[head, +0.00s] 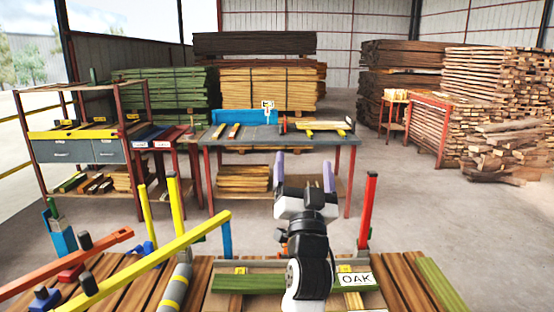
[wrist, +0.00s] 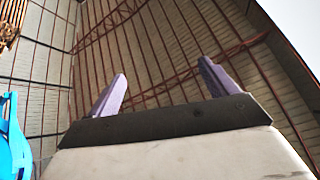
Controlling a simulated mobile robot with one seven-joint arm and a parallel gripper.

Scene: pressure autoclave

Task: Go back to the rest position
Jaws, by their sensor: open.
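My gripper (head: 304,170) is raised above the near bench in the head view, with its two lilac fingers apart and nothing between them. In the wrist view my gripper (wrist: 165,85) points up toward the shed's roof and wall, its fingers wide apart and empty. My arm hides part of the bench there.
Yellow (head: 150,262) and orange (head: 70,262) bars extend over the bench's left side. A red post (head: 368,210) stands to the right of my gripper. A worktable (head: 335,142) is beyond, with shelving (head: 85,135) at left and lumber stacks (head: 500,90) at right.

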